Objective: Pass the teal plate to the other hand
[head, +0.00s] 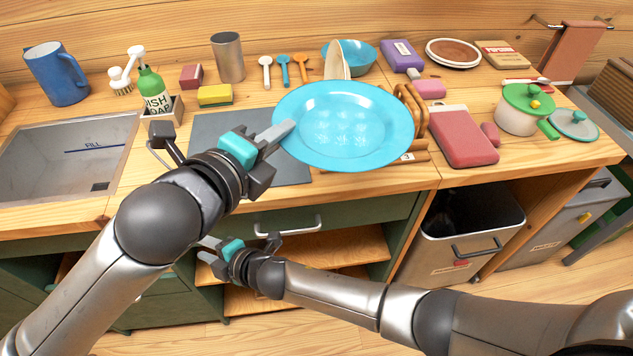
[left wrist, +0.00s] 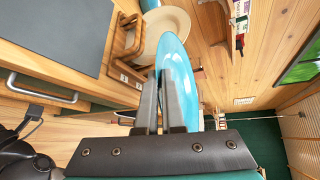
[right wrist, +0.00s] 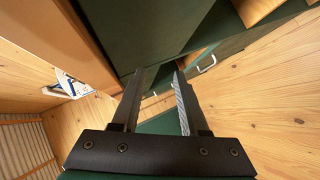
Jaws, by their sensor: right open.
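The teal plate (head: 345,125) is tilted in the air over the counter, in front of a wooden rack. My left gripper (head: 278,136) is shut on its left rim. In the left wrist view the plate (left wrist: 176,72) shows nearly edge-on, with its rim between the fingers (left wrist: 160,105). My right gripper (head: 207,249) is lower, in front of the cabinet below the counter edge, apart from the plate. In the right wrist view its fingers (right wrist: 160,100) are spread with nothing between them.
The wooden rack (head: 414,112) and a cream plate (head: 336,67) are behind the teal plate. A red book-like item (head: 465,136) and a green-lidded pot (head: 522,112) stand to the right. A sink (head: 62,155) is at left. A grey bin (head: 462,240) is below.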

